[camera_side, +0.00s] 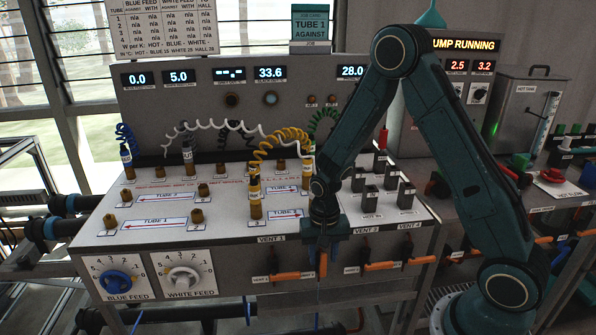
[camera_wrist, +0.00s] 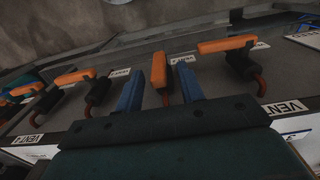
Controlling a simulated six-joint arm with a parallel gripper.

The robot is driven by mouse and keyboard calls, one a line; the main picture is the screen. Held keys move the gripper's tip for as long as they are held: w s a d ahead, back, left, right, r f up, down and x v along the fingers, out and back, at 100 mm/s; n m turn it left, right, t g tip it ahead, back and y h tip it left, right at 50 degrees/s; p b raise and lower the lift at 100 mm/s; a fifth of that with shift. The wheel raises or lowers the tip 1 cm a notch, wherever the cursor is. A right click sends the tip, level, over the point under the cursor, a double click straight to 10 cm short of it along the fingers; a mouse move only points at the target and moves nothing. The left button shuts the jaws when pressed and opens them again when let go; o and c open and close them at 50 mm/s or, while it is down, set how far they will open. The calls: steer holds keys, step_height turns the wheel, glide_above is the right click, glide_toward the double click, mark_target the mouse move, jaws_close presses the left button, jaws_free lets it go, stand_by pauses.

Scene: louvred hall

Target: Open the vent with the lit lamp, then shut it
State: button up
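My gripper (camera_side: 322,252) is low at the bench's front edge, pointing down, between the vent 1 label (camera_side: 271,238) and the vent 3 label (camera_side: 363,229). In the wrist view its two blue fingers (camera_wrist: 160,78) stand apart, one on each side of an orange vent handle (camera_wrist: 159,70), with a gap on both sides. This handle is also partly visible in the side view (camera_side: 322,266). It stands upright there, while the vent 1 handle (camera_side: 290,276) and the vent 3 handle (camera_side: 380,266) lie sideways. I cannot tell which vent lamp is lit.
Another sideways orange handle (camera_side: 422,260) is at the right. Yellow coiled hose (camera_side: 280,140), brass fittings and black blocks (camera_side: 370,196) stand on the white bench top (camera_side: 150,205). Blue and white feed dials (camera_side: 183,280) are at front left. A "pump running" display (camera_side: 466,45) is lit.

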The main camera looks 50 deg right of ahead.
step_height(320, 180, up, 10)
steer(key=shift+w+f, duration=0.1)
steer(key=shift+f, duration=0.15)
steer(key=shift+r, duration=0.25)
steer(key=shift+a+r, duration=0.1)
steer(key=s+a+r+n+t, duration=0.1)
steer(key=s+r+n, duration=0.15)
steer(key=r, duration=0.35)
steer(key=s+a+r+n+t, duration=0.2)
steer(key=s+r, duration=0.2)
steer(key=r, duration=0.2)
steer(key=s+a+r+n+t, duration=0.2)
steer(key=s+r+n, duration=0.2)
steer(key=s, duration=0.8)
steer(key=shift+s+r+t, duration=0.2)
steer(key=shift+r+t, duration=0.2)
steer(key=shift+r, duration=0.9)
steer(key=shift+w+n, duration=0.1)
steer(key=shift+n, duration=0.15)
